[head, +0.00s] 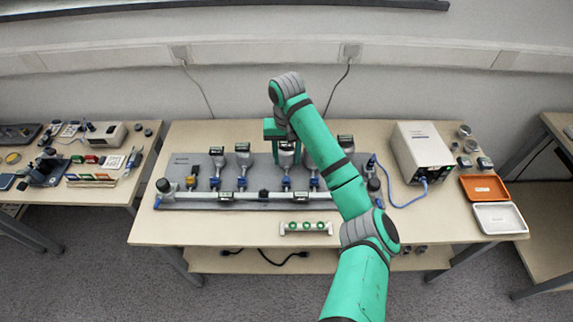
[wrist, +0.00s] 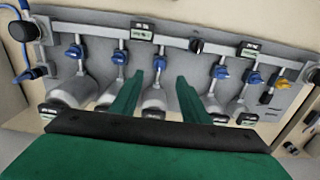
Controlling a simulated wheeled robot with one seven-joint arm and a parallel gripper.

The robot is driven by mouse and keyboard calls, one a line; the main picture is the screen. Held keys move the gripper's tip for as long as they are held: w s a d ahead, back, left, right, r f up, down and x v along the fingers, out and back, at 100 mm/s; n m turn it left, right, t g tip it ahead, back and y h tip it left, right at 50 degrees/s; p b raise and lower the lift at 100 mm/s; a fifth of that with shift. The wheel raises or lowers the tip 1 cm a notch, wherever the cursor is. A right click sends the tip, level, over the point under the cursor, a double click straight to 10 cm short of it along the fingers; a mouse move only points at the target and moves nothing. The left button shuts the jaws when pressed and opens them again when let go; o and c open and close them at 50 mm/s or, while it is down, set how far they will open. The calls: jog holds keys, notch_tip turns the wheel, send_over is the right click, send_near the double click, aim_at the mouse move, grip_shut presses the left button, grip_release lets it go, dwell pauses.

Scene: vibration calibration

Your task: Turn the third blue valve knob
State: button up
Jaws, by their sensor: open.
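Several blue valve knobs sit in a row on short pipes off a pale horizontal rail (wrist: 185,43) in the wrist view. The third blue knob (wrist: 159,63), the middle one from either end, lies between my two fingertips in that picture. In the head view it is the blue knob (head: 286,183) just left of my forearm. My gripper (wrist: 160,76) is open, one green finger on each side of the knob's pipe and grey-white bulb. I see no contact with the knob; the height gap cannot be told. My arm hides part of the row in the head view.
Neighbouring blue knobs (wrist: 119,57) and (wrist: 219,72) flank the fingers. A yellow knob (wrist: 265,97) is near one end. Small dark gauges sit along the rail. A white instrument box (head: 421,150), orange tray (head: 484,188) and white tray (head: 500,218) stand at right.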

aim_at(287, 179)
notch_tip(287, 179, down, 11)
jog(key=shift+w+r, duration=0.1)
jog(key=shift+r, duration=0.05)
dwell(0.4)
jog(key=c, duration=1)
